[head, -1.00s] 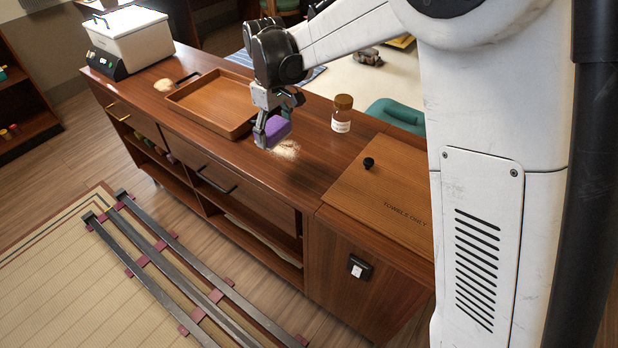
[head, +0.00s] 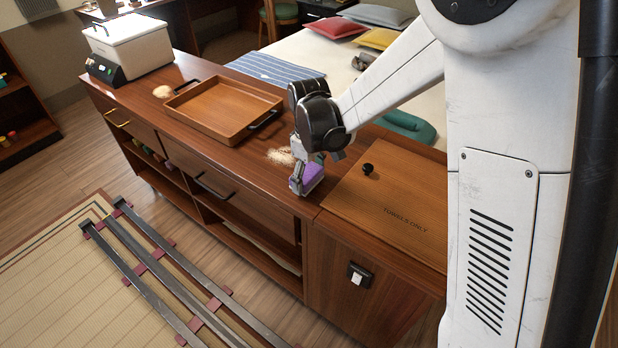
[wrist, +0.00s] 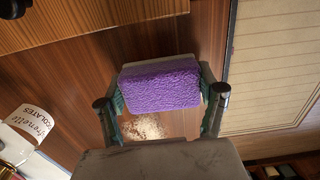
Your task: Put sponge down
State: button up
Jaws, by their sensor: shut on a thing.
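A purple sponge (head: 312,175) is between the fingers of my gripper (head: 303,182), low at the counter top near its front edge. In the wrist view the sponge (wrist: 160,88) has a purple face and a paler layer behind it, and my gripper (wrist: 162,105) is shut on its two sides. I cannot tell whether the sponge touches the counter (head: 240,150). A patch of pale crumbs (head: 281,157) lies on the counter just left of my gripper, and it also shows in the wrist view (wrist: 146,128).
A wooden tray (head: 222,133) stands left on the counter, with another crumb patch (head: 163,91) and a white box (head: 128,45) beyond it. A lid marked "TOWELS ONLY" (head: 385,205) with a black knob (head: 368,169) lies right. A labelled jar (wrist: 30,122) shows in the wrist view.

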aim_at(309, 173)
jog(key=shift+f, duration=0.3)
jog(key=shift+f, duration=0.1)
jog(key=o, duration=1.5)
jog(key=shift+o, duration=0.2)
notch_tip(309, 173, up, 13)
jog(key=p, duration=0.1)
jog(key=shift+f, duration=0.2)
